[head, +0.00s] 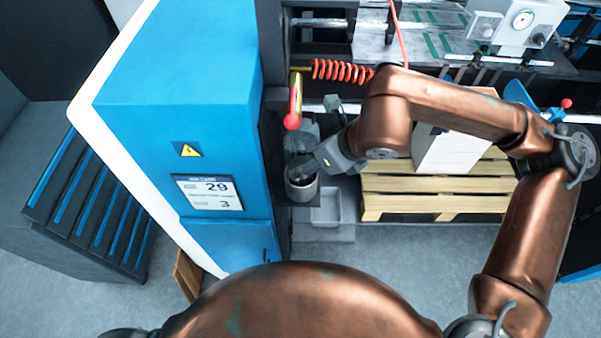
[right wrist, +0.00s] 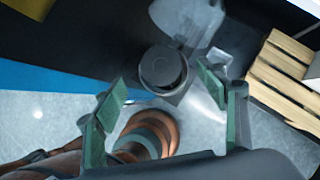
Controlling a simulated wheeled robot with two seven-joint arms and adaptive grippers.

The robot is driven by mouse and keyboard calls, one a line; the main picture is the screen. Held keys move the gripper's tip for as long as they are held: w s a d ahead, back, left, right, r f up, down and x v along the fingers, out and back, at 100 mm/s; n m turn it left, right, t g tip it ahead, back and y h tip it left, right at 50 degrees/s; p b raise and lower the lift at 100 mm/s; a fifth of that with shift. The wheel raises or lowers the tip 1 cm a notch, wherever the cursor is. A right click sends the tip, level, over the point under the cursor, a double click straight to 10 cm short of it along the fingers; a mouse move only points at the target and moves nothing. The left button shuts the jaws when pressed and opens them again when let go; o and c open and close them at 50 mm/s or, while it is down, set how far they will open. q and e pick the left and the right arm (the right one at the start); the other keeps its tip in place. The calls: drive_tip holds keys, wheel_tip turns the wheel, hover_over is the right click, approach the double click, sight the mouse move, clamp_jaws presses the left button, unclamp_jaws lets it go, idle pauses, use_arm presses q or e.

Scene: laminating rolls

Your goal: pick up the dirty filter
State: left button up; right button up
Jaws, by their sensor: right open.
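The dirty filter appears to be the dark grey cylinder (head: 302,190) at the right side of the blue cabinet in the head view. In the right wrist view this cylinder (right wrist: 163,68) has a round top and lies just beyond the fingertips, roughly between them. My right gripper (head: 303,167) reaches in from the right, above the cylinder, and partly hides it. In the right wrist view the right gripper (right wrist: 163,96) is open, with nothing between its pads. I cannot tell whether it touches the cylinder. My left gripper is not in view.
A clear bowl-like part (right wrist: 187,18) is close beside the cylinder. A red-knobbed lever (head: 292,121) and a coiled orange hose (head: 342,70) are above. The blue cabinet (head: 185,90) stands left. A grey bin (head: 326,208) and a wooden pallet (head: 435,190) are right.

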sight(297, 161)
drive_tip(key=p+x, duration=0.1)
drive_tip(key=x, duration=0.4)
drive_tip(key=shift+d+f+p, duration=0.1)
drive_tip(key=shift+f+p, duration=0.05)
drive_tip(key=shift+p, duration=0.25)
drive_tip(key=shift+w+f, duration=0.1)
drive_tip(key=shift+f, duration=0.15)
drive_tip(key=shift+c, duration=1.2)
drive_tip(key=c, duration=1.1)
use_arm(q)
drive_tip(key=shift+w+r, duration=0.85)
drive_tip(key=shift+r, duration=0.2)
use_arm(e)
drive_tip(key=shift+c, duration=1.4)
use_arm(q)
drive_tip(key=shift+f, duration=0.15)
use_arm(e)
drive_tip(key=shift+r, duration=0.15)
